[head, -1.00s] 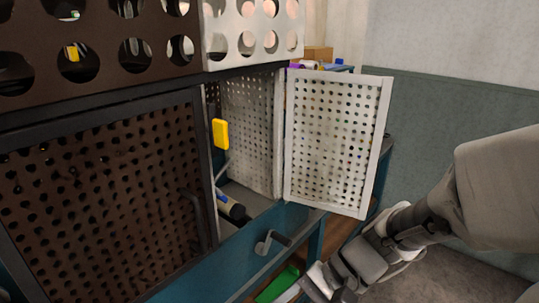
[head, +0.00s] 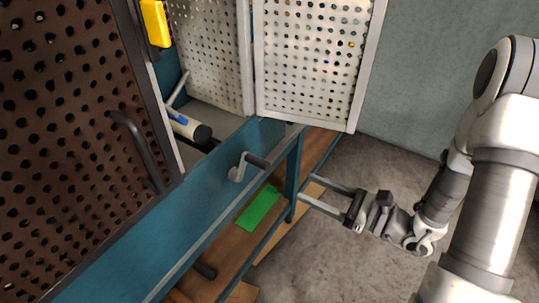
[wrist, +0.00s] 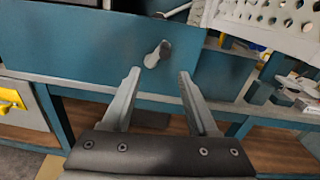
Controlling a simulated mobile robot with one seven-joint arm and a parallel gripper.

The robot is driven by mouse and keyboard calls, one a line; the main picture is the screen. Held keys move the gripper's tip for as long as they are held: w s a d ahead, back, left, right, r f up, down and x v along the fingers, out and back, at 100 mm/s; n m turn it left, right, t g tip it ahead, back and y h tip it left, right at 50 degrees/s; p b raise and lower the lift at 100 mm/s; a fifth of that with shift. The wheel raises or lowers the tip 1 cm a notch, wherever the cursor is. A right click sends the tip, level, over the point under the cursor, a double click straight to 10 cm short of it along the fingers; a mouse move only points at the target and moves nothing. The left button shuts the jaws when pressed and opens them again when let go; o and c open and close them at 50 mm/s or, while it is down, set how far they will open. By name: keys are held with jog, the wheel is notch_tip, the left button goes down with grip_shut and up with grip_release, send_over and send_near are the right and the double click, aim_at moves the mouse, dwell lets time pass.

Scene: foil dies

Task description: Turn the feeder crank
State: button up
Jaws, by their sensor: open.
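The feeder crank (head: 240,171) is a small grey crank with a dark knob, on the blue front panel of the cabinet below the doors. It also shows in the wrist view (wrist: 153,60), just beyond and between my fingertips. My gripper (head: 308,190) is open and empty, to the right of the crank in the head view, with its fingers pointing toward the blue frame. In the wrist view my gripper (wrist: 159,73) has its two fingers spread, with the crank apart from them.
A white perforated door (head: 312,60) stands open above and right of the crank. A brown perforated door (head: 60,130) with a dark handle is at left. A green piece (head: 259,208) lies on the wooden shelf below. Bare floor (head: 370,165) lies to the right.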

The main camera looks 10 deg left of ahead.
aim_at(255, 161)
jog(key=shift+t, duration=0.3)
jog(key=x, duration=0.5)
jog(key=b+x, duration=0.1)
jog(key=x, duration=1.1)
jog(key=shift+w+f, duration=0.4)
jog(key=shift+d, duration=0.1)
grip_shut()
jog(key=shift+d+f+m, duration=0.1)
jog(key=shift+f+m, duration=0.05)
jog(key=shift+m, duration=0.15)
